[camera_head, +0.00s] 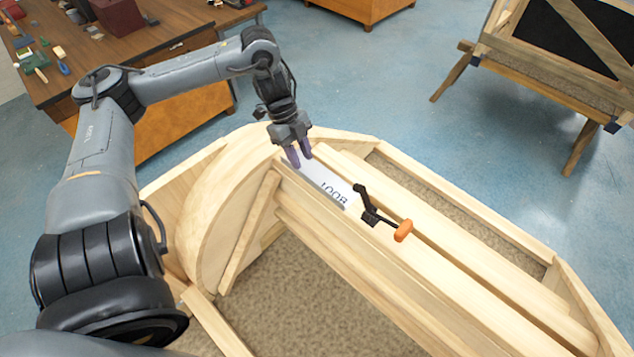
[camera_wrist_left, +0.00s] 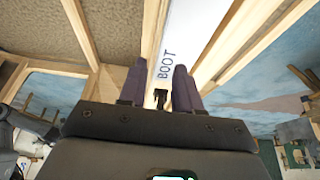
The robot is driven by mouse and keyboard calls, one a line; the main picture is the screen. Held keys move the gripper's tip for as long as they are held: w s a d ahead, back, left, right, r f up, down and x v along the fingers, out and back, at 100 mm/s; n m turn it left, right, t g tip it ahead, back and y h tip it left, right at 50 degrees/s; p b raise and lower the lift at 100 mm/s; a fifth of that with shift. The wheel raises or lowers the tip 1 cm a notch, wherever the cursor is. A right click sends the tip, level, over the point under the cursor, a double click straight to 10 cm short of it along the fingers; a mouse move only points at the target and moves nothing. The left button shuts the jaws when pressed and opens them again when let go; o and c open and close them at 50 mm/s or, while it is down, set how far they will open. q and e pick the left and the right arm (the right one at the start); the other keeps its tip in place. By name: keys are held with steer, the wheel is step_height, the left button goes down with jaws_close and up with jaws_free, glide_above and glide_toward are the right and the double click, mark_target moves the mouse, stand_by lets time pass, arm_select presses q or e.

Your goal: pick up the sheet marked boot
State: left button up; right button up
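The white sheet marked BOOT (camera_head: 322,180) lies lengthwise along the top of the wooden frame, its lettering upside down in the head view. My left gripper (camera_head: 299,157) points down at the sheet's far left end. In the left wrist view, the two purple fingers (camera_wrist_left: 158,88) stand apart with the sheet (camera_wrist_left: 184,32) and its lettering showing between them. I cannot tell whether the fingertips touch the sheet. My right gripper is in neither view.
A black clamp with an orange handle (camera_head: 403,230) sits on the wooden frame (camera_head: 440,260) beside the sheet's near end. A workbench (camera_head: 150,50) with tools stands at the back left. A wooden trestle (camera_head: 535,85) stands at the back right, with open blue floor between.

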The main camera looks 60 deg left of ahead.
mark_target(309, 178)
arm_select(q)
steer(key=shift+b+x, duration=0.35)
steer(key=shift+x, duration=0.7)
steer(key=shift+b+x, duration=0.35)
steer(key=shift+x, duration=1.6)
steer(key=shift+w+d+f, duration=0.1)
steer(key=shift+d+f, duration=0.25)
steer(key=shift+f, duration=0.2)
jaws_close()
